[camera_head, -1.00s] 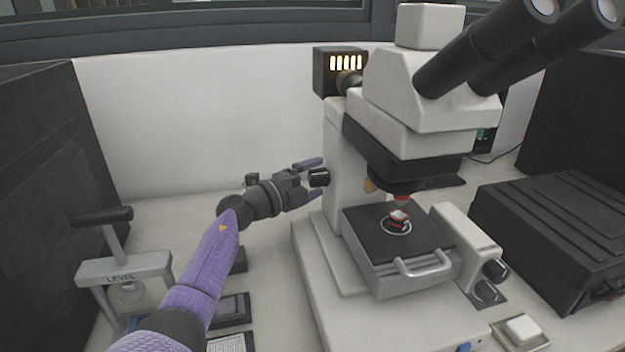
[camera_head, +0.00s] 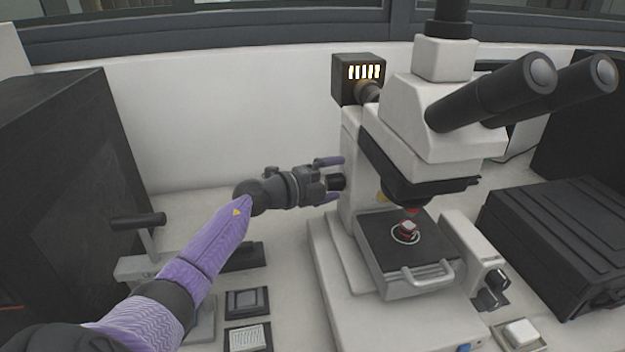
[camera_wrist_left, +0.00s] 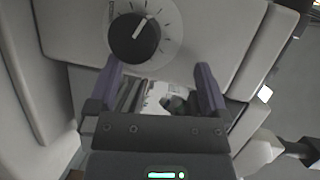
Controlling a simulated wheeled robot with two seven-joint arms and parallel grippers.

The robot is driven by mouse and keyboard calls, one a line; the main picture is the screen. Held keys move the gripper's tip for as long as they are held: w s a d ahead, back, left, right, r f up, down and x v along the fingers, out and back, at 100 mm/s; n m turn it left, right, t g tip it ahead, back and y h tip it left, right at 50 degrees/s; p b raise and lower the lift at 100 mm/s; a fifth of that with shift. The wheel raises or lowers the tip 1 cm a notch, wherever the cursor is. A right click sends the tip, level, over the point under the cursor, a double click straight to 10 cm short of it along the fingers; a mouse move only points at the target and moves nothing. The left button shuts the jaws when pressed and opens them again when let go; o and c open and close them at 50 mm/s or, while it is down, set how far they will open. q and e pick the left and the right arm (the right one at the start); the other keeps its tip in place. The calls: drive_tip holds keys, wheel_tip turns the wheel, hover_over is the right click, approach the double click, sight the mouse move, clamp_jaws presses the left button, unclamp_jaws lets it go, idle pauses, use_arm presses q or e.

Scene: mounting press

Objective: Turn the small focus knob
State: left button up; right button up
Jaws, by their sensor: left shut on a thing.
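The microscope (camera_head: 440,105) stands right of centre in the head view. A dark round focus knob (camera_head: 338,182) sticks out from its left side. In the left wrist view the dark knob (camera_wrist_left: 134,38) has a white pointer line and sits on a pale dial with tick marks, past the fingertips and left of centre. My left gripper (camera_head: 335,179) comes in from the left with its purple fingers above and below the knob. It is shut on the knob with the fingers apart by its width; the contact itself is hard to see. My right gripper is out of view.
A stage (camera_head: 392,262) with a small red and white sample (camera_head: 407,229) lies right of the knob. A black case (camera_head: 565,240) stands at the right. A levelling press (camera_head: 140,255) and small trays (camera_head: 248,302) are near my left arm.

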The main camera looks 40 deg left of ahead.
use_arm(q)
drive_tip(key=f+p+v, duration=0.1)
drive_tip(key=p+v, duration=0.2)
drive_tip(key=v, duration=0.6)
drive_tip(key=shift+a+y, duration=0.2)
drive_tip(key=shift+y, duration=0.1)
drive_tip(key=shift+s, duration=0.15)
drive_tip(key=shift+p, duration=0.3)
drive_tip(key=shift+r, duration=0.15)
